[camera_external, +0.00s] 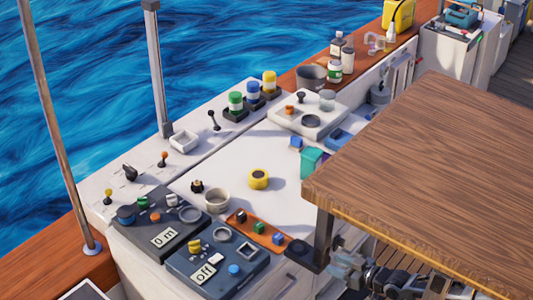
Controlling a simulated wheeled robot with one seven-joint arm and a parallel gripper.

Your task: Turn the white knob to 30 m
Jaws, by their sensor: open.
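A dark control panel (165,255) at the lower left has a small display (164,238) that appears to read "0 m". A small white knob (172,199) sits at the panel's back edge, beside a green knob (142,201); its exact angle is too small to tell. My gripper (343,262) is at the bottom centre, beside the wooden table's leg and partly under the tabletop. It is open, well to the right of the white knob and apart from it. Part of my arm is hidden by the tabletop.
A second panel (205,279) reading "off" and an orange strip (244,221) with small cubes lie between my gripper and the knob. The wooden table (430,160) overhangs my arm. A yellow ring (258,179) and a pale cup (216,200) stand on the white counter.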

